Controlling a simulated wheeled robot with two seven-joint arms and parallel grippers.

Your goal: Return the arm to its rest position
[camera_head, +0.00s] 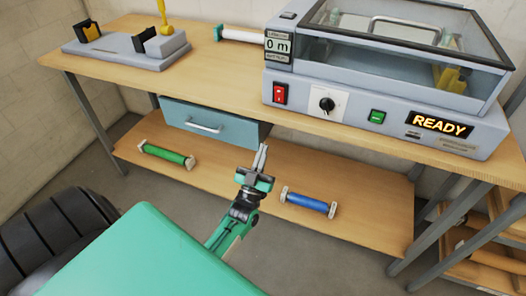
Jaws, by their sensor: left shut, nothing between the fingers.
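My left gripper (261,160) is shut and empty. It points up in front of the workbench, near the right end of the blue-grey drawer (208,125), with the lower shelf behind it. My left arm (232,232) comes up from the bottom of the view. My right gripper is not in view.
The lower shelf (350,225) holds a green roll (166,154) and a blue roll (308,202). On the wooden bench top (215,80) are a grey stand (125,48) with a yellow handle and a white roll (241,35). Wooden racks (495,260) stand at lower right.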

